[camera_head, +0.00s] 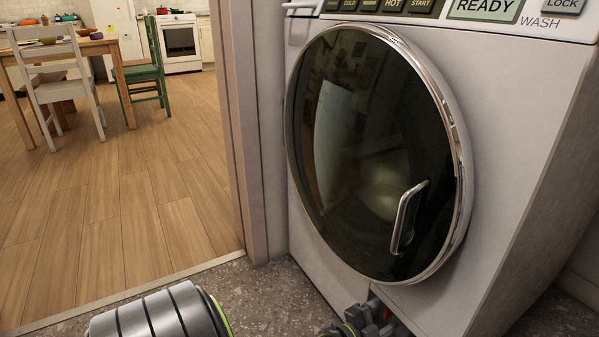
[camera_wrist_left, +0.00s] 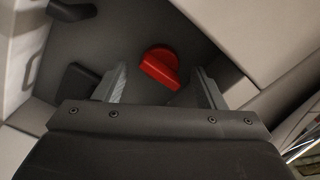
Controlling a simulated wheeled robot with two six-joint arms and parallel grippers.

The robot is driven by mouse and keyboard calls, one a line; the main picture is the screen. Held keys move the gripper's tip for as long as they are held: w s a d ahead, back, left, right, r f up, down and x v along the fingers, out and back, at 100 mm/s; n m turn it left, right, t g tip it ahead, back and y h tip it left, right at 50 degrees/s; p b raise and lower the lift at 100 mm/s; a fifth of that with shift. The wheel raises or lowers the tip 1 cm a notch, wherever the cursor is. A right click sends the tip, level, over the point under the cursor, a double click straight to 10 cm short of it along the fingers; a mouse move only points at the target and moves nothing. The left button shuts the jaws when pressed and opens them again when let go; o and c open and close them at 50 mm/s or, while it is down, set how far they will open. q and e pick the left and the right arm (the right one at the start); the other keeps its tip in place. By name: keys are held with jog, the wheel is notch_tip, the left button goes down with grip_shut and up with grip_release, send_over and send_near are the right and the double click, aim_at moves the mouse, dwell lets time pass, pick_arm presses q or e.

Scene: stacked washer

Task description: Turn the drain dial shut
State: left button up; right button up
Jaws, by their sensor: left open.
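The red drain dial (camera_wrist_left: 160,68) shows in the left wrist view on a dark grey recessed panel (camera_wrist_left: 110,45). It has a raised grip bar that lies tilted, running down to the right. My left gripper (camera_wrist_left: 160,88) is open, with one finger on each side of the dial in that view and gaps between. I see no contact. In the head view my left gripper (camera_head: 375,322) is partly seen at the bottom edge, low in front of the washer. A small red patch shows beside it; the rest of the dial is hidden there. My right gripper is not in view.
The washer (camera_head: 510,130) has a closed round dark door (camera_head: 370,150) with a metal handle (camera_head: 408,217) above my gripper. A door frame (camera_head: 240,120) stands at the left. Two black parts (camera_wrist_left: 75,80) sit left of the dial. Speckled floor (camera_head: 270,290) lies in front.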

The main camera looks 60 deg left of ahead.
pick_arm(q)
jog(key=n, duration=0.3)
jog(key=shift+r, duration=0.1)
jog(key=n, duration=0.2)
jog(key=shift+a+n, duration=0.1)
jog(key=shift+n, duration=0.3)
jog(key=n, duration=0.5)
jog(key=shift+a, duration=0.1)
jog(key=s+d+r+n+g+p, duration=0.1)
jog(key=s+r+g+p, duration=0.3)
jog(key=s+p, duration=0.5)
jog(key=s+d+r+n+g+y+p, duration=0.1)
jog(key=s+r+g+p, duration=0.3)
jog(key=s+p, duration=0.6)
jog(key=s+d+r+n+g+y+p, duration=0.1)
jog(key=s+r+g+p, duration=0.3)
jog(key=s+p, duration=0.5)
jog(key=shift+s+r+g+p, duration=0.3)
jog(key=shift+g+p, duration=0.3)
jog(key=shift+g, duration=0.6)
